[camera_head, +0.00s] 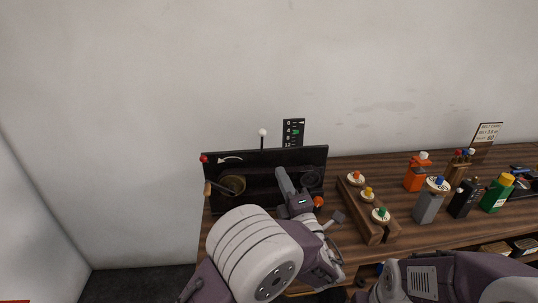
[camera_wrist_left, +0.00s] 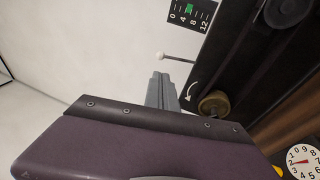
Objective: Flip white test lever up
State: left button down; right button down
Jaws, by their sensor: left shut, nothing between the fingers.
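The white test lever (camera_head: 262,133) is a thin rod with a round white knob. In the head view it stands up above the top edge of the black dynamo panel (camera_head: 265,157). In the left wrist view the lever's white knob (camera_wrist_left: 161,55) shows just beyond the fingertips, apart from them in the picture. My left gripper (camera_head: 281,172) is shut and empty, in front of the panel, below and right of the knob. Its closed grey fingers also show in the left wrist view (camera_wrist_left: 160,78). My right arm enters at the bottom right; its gripper is out of view.
A black scale (camera_head: 293,132) with a green mark stands behind the panel. A brass wheel (camera_head: 232,185) and a red knob (camera_head: 204,159) are at its left. A wooden block (camera_head: 370,232) with coloured buttons and several bottle-like units (camera_head: 430,203) stand to the right on the brown bench.

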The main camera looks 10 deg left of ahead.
pick_arm(q)
jog(key=p, duration=0.4)
send_near(264, 132)
jog(key=x, duration=0.5)
jog(key=shift+w+a+f, duration=0.2)
jog(key=shift+f, duration=0.15)
jog(key=shift+w+a, duration=0.25)
jog(key=shift+w, duration=0.3)
jog(key=shift+r, duration=0.1)
jog(key=p, duration=0.1)
jog(key=w+r+p, duration=0.1)
jog(key=shift+a+r+g+p, duration=0.2)
jog(key=shift+r+g+p, duration=0.05)
jog(key=shift+g+p, duration=0.15)
jog(key=shift+s, duration=0.25)
jog(key=shift+f, duration=0.1)
jog(key=shift+d, duration=0.1)
